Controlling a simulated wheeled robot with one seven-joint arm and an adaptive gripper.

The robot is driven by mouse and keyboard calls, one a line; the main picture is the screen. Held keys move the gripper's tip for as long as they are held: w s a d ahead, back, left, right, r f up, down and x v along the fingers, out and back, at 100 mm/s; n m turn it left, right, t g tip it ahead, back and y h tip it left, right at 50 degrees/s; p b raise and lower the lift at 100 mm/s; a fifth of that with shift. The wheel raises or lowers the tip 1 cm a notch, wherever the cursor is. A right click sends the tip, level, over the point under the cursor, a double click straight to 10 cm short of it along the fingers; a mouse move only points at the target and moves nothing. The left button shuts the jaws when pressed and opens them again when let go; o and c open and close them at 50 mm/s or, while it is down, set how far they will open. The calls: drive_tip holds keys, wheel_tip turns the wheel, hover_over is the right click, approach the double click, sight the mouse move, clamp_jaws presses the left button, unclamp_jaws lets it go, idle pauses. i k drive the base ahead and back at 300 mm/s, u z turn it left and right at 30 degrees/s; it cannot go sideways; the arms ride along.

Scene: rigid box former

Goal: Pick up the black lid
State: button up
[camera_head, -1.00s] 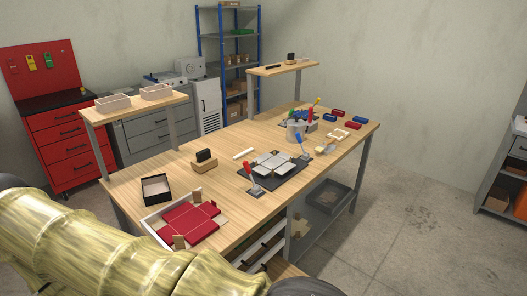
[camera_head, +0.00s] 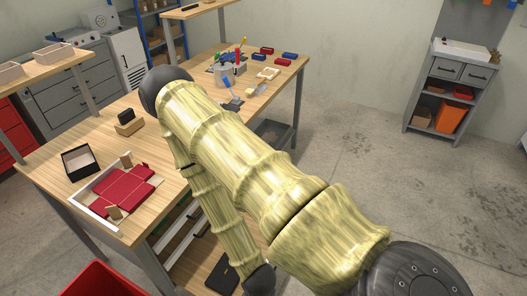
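A shallow black, open-topped box form with a pale inside (camera_head: 80,161) lies on the left end of the wooden workbench (camera_head: 60,190). It looks like the black lid, lying with its open side up, though I cannot be sure. Next to it, a red box blank (camera_head: 122,187) lies in a white-edged tray (camera_head: 87,211). My gripper is not in view; my yellow arm fills the middle of the picture and hides part of the bench. No part of my arm visibly touches the black lid.
A wooden block with a black piece (camera_head: 129,122) stands behind the tray. Tools and several red and blue bins (camera_head: 266,51) sit at the far end. A red container (camera_head: 103,282) is at bottom left. Open floor (camera_head: 360,130) lies right of the bench.

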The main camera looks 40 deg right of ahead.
sight(223, 279)
drive_tip(key=z, duration=0.85)
drive_tip(key=k, duration=1.3)
drive_tip(key=u, duration=0.6)
drive_tip(key=i, duration=1.15)
drive_tip(key=z, duration=0.35)
